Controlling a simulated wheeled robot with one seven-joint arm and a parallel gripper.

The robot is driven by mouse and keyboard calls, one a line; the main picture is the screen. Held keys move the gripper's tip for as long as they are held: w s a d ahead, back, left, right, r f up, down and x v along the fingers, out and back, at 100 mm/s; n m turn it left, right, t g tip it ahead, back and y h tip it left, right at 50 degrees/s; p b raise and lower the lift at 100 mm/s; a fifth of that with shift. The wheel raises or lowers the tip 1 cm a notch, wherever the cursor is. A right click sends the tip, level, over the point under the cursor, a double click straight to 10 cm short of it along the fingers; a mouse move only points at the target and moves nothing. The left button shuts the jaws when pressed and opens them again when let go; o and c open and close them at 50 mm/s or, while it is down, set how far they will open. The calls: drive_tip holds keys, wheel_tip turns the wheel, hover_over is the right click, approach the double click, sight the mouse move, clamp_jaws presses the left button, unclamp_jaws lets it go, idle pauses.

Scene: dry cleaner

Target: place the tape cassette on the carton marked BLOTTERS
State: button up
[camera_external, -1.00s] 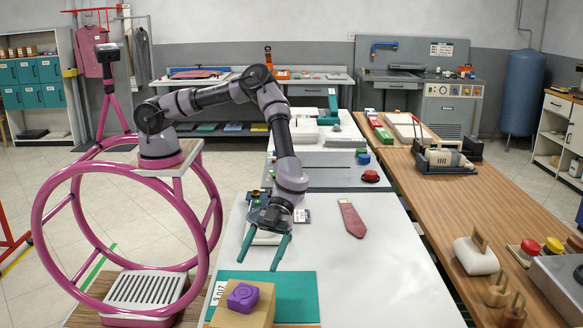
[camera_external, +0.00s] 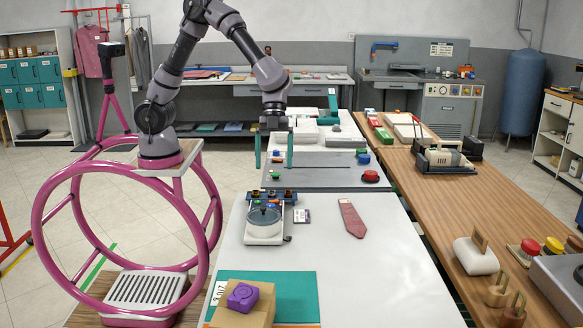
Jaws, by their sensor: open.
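A purple block with a round mark on its top, which looks like the tape cassette (camera_external: 242,297), lies on top of a brown carton (camera_external: 259,316) at the front of the white table. The carton has a white label on its left side; I cannot read its lettering for sure. The carton's lower part is cut off by the picture's bottom edge. My gripper (camera_external: 274,163) is open and empty, its two teal fingers pointing down. It is raised well behind and above the carton, apart from the cassette.
A teal mat (camera_external: 298,297) lies beside the carton. A scale-like device with a clear round dish (camera_external: 264,217), a small card (camera_external: 302,216) and a red tie (camera_external: 352,219) lie farther back. The white table's middle right is clear. A wooden counter (camera_external: 480,210) stands at the right.

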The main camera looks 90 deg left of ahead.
drive_tip(key=s+a+r+n+t+y, duration=0.1)
drive_tip(key=a+r+n+t, duration=0.1)
drive_tip(key=a+r, duration=0.4)
drive_tip(key=s+a+r+n+t+y, duration=0.1)
drive_tip(key=s+a+r+n+y, duration=0.15)
drive_tip(key=a, duration=0.55)
drive_tip(key=s+a+r+n+t+y, duration=0.1)
drive_tip(key=s+a+r+n+t, duration=0.1)
drive_tip(key=s+a+r+n, duration=0.3)
drive_tip(key=s+a+r+n+t+y, duration=0.2)
drive_tip(key=s+a+r+n, duration=0.3)
drive_tip(key=s+a, duration=0.7)
drive_tip(key=a, duration=0.6)
drive_tip(key=shift+s+a, duration=0.3)
drive_tip(key=shift+s, duration=0.1)
drive_tip(key=shift+r+y, duration=0.1)
drive_tip(key=shift+y, duration=0.15)
